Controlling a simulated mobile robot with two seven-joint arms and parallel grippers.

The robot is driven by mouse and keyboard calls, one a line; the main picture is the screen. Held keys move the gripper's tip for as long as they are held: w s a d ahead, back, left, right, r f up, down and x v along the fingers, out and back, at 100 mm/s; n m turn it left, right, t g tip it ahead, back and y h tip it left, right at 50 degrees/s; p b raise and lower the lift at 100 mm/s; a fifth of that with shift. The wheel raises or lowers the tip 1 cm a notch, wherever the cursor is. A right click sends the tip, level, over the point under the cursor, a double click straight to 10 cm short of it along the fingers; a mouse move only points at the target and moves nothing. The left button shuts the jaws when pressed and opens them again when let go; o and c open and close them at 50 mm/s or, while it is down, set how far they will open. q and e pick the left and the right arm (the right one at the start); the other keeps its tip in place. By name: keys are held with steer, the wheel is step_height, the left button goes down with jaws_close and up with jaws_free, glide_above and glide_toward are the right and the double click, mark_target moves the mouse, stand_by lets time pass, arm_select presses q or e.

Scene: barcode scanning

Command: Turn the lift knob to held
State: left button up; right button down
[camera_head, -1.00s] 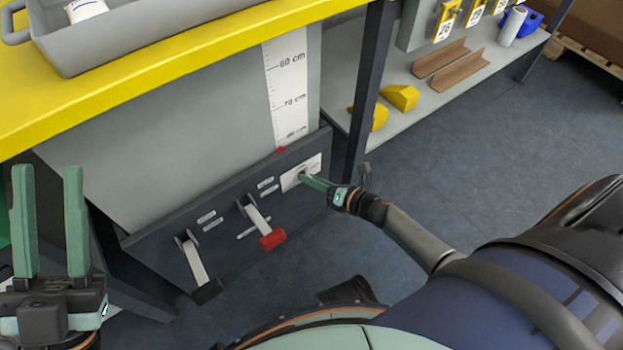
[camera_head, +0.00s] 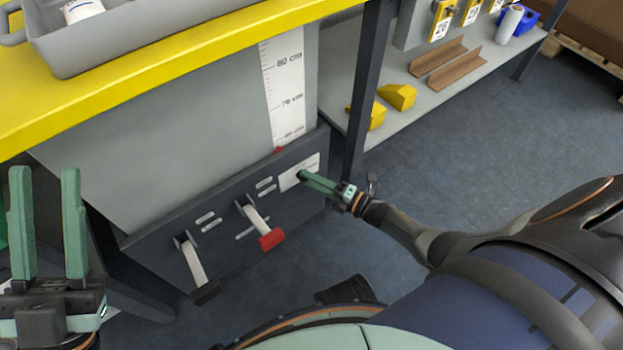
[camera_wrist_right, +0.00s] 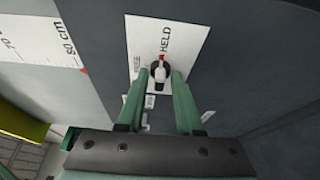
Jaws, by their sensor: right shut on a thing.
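The lift knob (camera_wrist_right: 160,75) is a dark round knob with a pale grip, on a white label plate (camera_wrist_right: 188,45) with the word HELD. A red mark sits at the knob's top end, beside HELD. In the head view the label plate (camera_head: 313,165) is at the right of the dark panel, and my right gripper's fingers hide the knob. My right gripper (camera_head: 303,176) is shut on the knob; the right wrist view shows a finger on each side of it. My left gripper (camera_head: 44,172) is open and empty at the far left, pointing up.
The dark panel (camera_head: 225,205) also carries a black-ended lever (camera_head: 195,265) and a red-ended lever (camera_head: 258,225). A centimetre scale (camera_head: 285,90) stands above it. A yellow-edged table (camera_head: 160,75) overhangs at upper left. A dark post (camera_head: 365,90) stands right of the panel.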

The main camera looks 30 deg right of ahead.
steer(key=shift+s+m, duration=0.1)
steer(key=shift+m, duration=0.2)
stand_by(0.4)
steer(key=c, duration=0.9)
jaws_free()
steer(key=p+v, duration=0.1)
steer(key=v, duration=1.1)
steer(key=shift+s+d+f+p, duration=0.15)
steer(key=shift+f+p, duration=0.05)
steer(key=shift+p, duration=0.2)
